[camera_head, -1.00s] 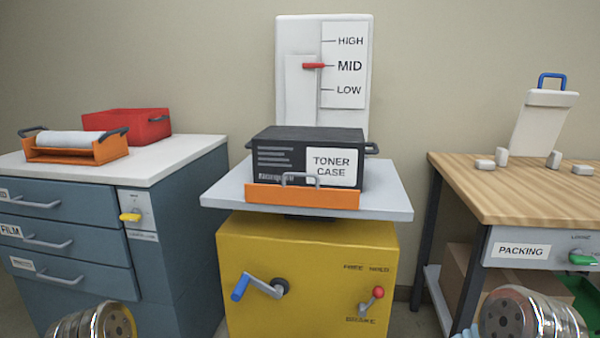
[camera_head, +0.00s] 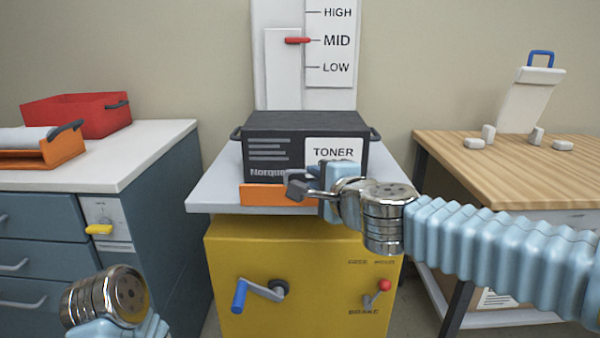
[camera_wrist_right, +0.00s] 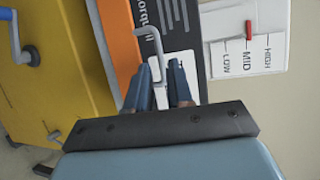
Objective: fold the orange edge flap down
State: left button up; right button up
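The orange edge flap (camera_head: 262,195) stands upright along the front edge of the grey platform (camera_head: 214,192), before the black toner case (camera_head: 262,125). My right gripper (camera_head: 300,186) is at the flap's handle and hides the flap's right part. In the right wrist view the orange flap (camera_wrist_right: 119,40) and its grey handle (camera_wrist_right: 149,33) lie just ahead of the right gripper (camera_wrist_right: 159,68). Its two fingers are apart, and one end of the handle shows between them. I cannot tell whether they touch it. My left gripper is not in view; only a left arm link shows.
A yellow lift base (camera_head: 300,250) with a blue-handled crank (camera_head: 258,288) and a red-knobbed brake lever (camera_head: 377,290) is below the platform. A blue-grey cabinet (camera_head: 150,215) stands left, a wooden packing table (camera_head: 500,180) right. A HIGH/MID/LOW panel (camera_head: 330,75) stands behind.

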aim_at(304, 172)
jog(key=x, duration=0.8)
jog(key=shift+w+a+f, duration=0.15)
jog(key=shift+w, duration=0.2)
jog(key=shift+c, duration=0.5)
grip_shut()
